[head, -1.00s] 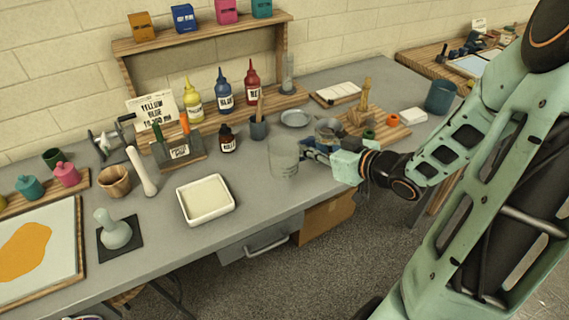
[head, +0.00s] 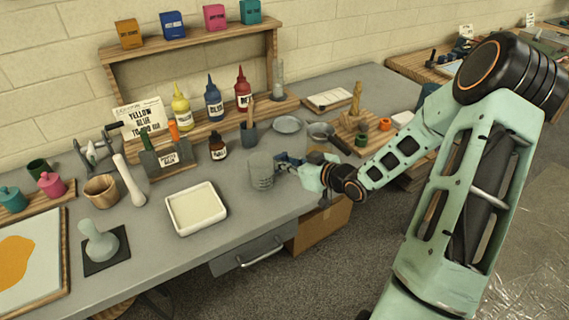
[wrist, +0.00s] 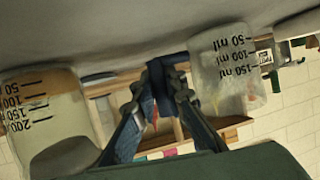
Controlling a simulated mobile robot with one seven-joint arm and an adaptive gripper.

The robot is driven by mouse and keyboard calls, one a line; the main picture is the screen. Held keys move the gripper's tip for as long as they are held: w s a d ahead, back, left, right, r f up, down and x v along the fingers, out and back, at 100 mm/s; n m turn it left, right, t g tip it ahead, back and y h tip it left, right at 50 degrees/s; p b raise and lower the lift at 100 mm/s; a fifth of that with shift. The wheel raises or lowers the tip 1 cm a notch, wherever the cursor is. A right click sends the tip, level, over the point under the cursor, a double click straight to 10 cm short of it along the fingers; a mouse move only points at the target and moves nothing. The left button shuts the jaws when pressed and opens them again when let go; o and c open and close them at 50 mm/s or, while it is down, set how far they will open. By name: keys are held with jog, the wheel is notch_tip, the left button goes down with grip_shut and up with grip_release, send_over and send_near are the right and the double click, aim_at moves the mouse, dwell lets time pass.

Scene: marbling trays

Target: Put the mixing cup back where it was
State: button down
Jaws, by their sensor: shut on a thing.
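The mixing cup (head: 260,172) is a cloudy see-through cup with measuring marks, upright at the tips of my gripper (head: 282,162), over the grey bench right of the white tray. My gripper is shut on it; the exact grip is hard to make out. In the wrist view, which is upside down, my fingers (wrist: 164,72) come together in the middle. A cloudy cup with marks (wrist: 228,80) is close on their right, and a marked cup with yellowish contents (wrist: 45,115) is on their left. I cannot tell whether the held cup touches the bench.
A white tray (head: 170,221) of pale liquid stands left of the cup. Bare bench (head: 235,207) lies between tray and cup.

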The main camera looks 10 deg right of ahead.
jog(key=shift+f, duration=0.2)
jog(key=shift+f, duration=0.15)
jog(key=c, duration=2)
grip_release()
jog(key=shift+o, duration=0.2)
jog(key=shift+r, duration=0.2)
jog(key=shift+s+d+r, duration=0.15)
jog(key=shift+s, duration=0.05)
jog(key=p+v, duration=0.1)
jog(key=v, duration=1)
jog(key=shift+s, duration=0.25)
